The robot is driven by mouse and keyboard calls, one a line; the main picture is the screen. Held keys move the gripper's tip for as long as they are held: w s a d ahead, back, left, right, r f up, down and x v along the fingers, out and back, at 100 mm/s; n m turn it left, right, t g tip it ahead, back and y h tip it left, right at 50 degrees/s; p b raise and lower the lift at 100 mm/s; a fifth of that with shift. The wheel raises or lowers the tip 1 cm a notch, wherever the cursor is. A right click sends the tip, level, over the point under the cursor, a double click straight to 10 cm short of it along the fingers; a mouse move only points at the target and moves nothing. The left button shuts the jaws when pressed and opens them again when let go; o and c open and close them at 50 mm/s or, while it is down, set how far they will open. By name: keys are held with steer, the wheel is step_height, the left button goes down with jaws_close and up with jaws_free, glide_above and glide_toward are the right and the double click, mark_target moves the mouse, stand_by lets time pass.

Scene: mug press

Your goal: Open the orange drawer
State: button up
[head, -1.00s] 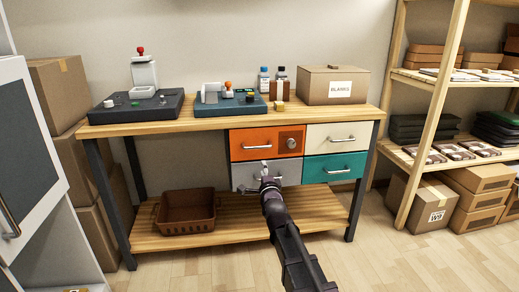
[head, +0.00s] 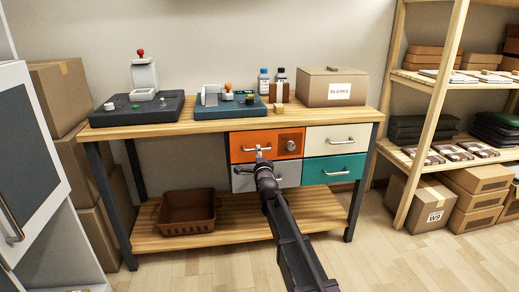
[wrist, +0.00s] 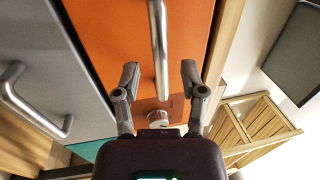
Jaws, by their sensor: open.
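The orange drawer (head: 282,145) is at the top left of the drawer block under the workbench, and it looks closed. It has a silver bar handle (wrist: 158,45) and a round knob (head: 291,145) at its right side. My gripper (head: 261,151) is in front of the drawer, just below the handle in the head view. In the wrist view my gripper (wrist: 160,77) is open, with its two fingers on either side of the handle's line. The handle's near end reaches between the fingertips. I cannot tell whether either finger touches it.
Below is a grey drawer (head: 286,174) with its own handle (wrist: 15,95). A cream drawer (head: 315,142) and a teal drawer (head: 316,171) are to the right. The workbench top (head: 175,127) overhangs above. Floor in front is clear.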

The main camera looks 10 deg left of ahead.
steer(key=shift+x, duration=1.35)
steer(key=shift+c, duration=0.2)
